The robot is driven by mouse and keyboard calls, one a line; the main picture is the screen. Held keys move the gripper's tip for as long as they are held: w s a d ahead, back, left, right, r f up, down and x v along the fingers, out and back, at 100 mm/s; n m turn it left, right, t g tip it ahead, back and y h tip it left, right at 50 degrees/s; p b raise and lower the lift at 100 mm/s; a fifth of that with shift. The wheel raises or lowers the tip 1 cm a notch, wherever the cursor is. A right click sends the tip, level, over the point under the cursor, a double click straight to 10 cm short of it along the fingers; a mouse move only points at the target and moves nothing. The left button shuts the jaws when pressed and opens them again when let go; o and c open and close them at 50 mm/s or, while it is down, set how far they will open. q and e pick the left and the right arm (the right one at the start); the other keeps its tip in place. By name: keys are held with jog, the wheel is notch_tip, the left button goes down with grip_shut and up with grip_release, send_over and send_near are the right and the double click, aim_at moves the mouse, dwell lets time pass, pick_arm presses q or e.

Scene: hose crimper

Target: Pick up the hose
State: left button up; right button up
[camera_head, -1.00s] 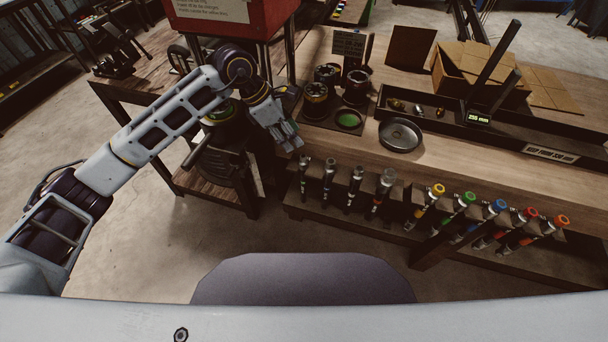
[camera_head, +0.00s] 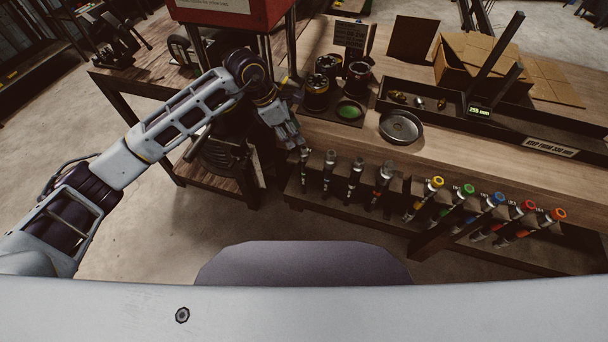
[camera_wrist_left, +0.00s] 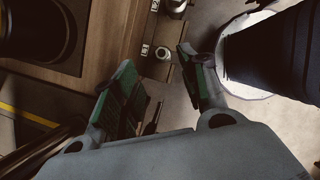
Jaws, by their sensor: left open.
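Several hoses with silver end fittings hang upright in slots along the front edge of the workbench. The leftmost silver-ended hose (camera_head: 304,172) is just below my left gripper (camera_head: 295,144), which is open and points down at the bench's front left corner. In the left wrist view, the green-padded fingers of my left gripper (camera_wrist_left: 156,62) are spread and empty. A round silver hose end (camera_wrist_left: 163,53) shows between and beyond the fingertips, and a second hose end (camera_wrist_left: 175,6) is at the top edge. I cannot tell how far the fingers are from them.
Further right, several tools with coloured caps (camera_head: 463,195) hang in the same rack. On the workbench (camera_head: 450,150) are a round metal dish (camera_head: 400,127), dark cylinders (camera_head: 317,92) and a long black tray (camera_head: 430,108). A red machine (camera_head: 230,12) stands behind my left arm.

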aim_at(303, 148)
pick_arm(q)
jog(key=x, duration=0.3)
jog(key=shift+d+f, duration=0.25)
jog(key=shift+f, duration=0.2)
pick_arm(e)
jog(key=shift+a+r, duration=0.2)
jog(key=shift+a, duration=0.25)
pick_arm(q)
jog(key=shift+f, duration=0.15)
pick_arm(e)
jog(key=shift+r, duration=0.1)
pick_arm(q)
jog(key=p+x, duration=0.1)
jog(key=x, duration=0.3)
jog(key=shift+s+d+p, duration=0.1)
jog(key=shift+s+p, duration=0.05)
jog(key=shift+p, duration=0.15)
jog(key=shift+d+f, duration=0.15)
jog(key=shift+f, duration=0.3)
pick_arm(e)
jog(key=shift+s+a+r, duration=0.15)
jog(key=shift+a+r, duration=0.15)
jog(key=shift+a, duration=0.2)
jog(key=shift+s+a+r, duration=0.15)
jog(key=shift+a+r, duration=0.1)
jog(key=shift+a, duration=0.2)
